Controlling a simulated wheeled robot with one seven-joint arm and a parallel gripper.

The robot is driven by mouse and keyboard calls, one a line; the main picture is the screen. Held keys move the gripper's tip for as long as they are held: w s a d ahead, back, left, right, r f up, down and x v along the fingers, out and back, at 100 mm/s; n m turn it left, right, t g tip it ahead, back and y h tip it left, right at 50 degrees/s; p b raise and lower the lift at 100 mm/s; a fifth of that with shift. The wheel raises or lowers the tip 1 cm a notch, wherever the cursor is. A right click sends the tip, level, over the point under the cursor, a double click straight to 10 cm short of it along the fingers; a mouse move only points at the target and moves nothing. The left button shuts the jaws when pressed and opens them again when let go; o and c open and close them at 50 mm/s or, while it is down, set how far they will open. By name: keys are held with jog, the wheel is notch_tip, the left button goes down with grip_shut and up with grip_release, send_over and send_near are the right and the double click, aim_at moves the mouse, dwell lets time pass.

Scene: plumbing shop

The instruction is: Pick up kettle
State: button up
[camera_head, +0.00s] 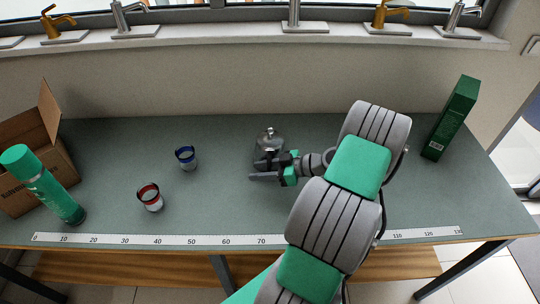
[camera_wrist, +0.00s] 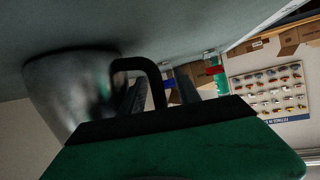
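The kettle (camera_head: 268,141) is a shiny metal pot with a knob on its lid, upright on the workbench right of centre. In the wrist view the kettle (camera_wrist: 72,90) fills the left side, and its black handle (camera_wrist: 148,64) curves out toward the right. My gripper (camera_head: 262,169) is at the kettle's near side, its fingers pointing left. In the wrist view my gripper (camera_wrist: 160,92) has one dark finger between body and handle and the other beyond the handle. A gap shows between the fingers, so it looks open. The handle is hidden in the head view.
A ruler strip (camera_head: 130,240) runs along the front edge. Taps line the sill behind.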

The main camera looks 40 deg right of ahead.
grip_shut()
dwell(1.4)
